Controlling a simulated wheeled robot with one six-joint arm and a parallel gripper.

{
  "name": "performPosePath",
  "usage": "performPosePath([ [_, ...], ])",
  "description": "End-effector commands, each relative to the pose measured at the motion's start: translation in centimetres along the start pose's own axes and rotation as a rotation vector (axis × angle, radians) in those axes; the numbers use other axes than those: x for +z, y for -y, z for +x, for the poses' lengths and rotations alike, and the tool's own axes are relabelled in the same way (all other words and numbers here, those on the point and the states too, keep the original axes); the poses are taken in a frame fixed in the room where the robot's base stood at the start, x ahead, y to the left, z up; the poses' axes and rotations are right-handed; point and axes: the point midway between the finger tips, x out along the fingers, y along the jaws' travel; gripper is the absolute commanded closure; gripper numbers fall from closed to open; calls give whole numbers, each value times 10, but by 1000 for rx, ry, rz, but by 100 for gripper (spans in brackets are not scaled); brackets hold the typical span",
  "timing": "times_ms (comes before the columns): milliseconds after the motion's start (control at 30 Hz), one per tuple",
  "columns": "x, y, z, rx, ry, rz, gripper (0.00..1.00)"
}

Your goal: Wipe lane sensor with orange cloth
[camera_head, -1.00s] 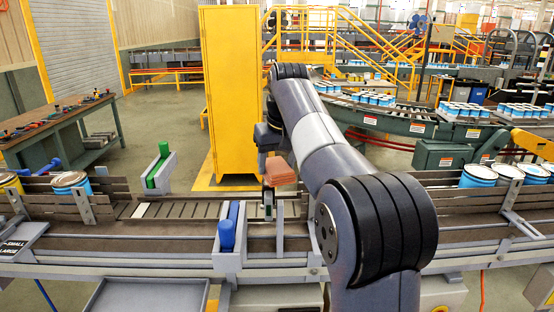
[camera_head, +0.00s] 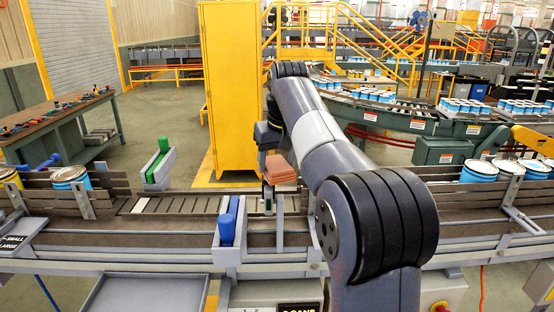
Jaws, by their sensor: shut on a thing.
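The orange cloth (camera_head: 281,169) is a folded, layered pad at the end of my arm, above the conveyor lane. My gripper (camera_head: 270,150) is shut on the cloth; its fingertips are largely hidden by the cloth and the arm. A small dark upright piece with a pale face (camera_head: 267,198), possibly the lane sensor, stands at the lane just below the cloth, beside a grey bracket. I cannot tell whether the cloth touches it.
A blue cylinder (camera_head: 227,229) sits in a grey holder left of the bracket, and a green one (camera_head: 160,163) stands across the lane. Paint cans stand on the conveyor at left (camera_head: 70,179) and right (camera_head: 480,173). A yellow cabinet (camera_head: 231,90) rises behind.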

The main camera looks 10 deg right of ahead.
Motion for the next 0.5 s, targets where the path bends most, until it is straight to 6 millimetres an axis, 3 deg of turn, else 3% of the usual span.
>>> performPosePath([
  [500, 3, 0, 10, 0, -1, 0, 68],
])
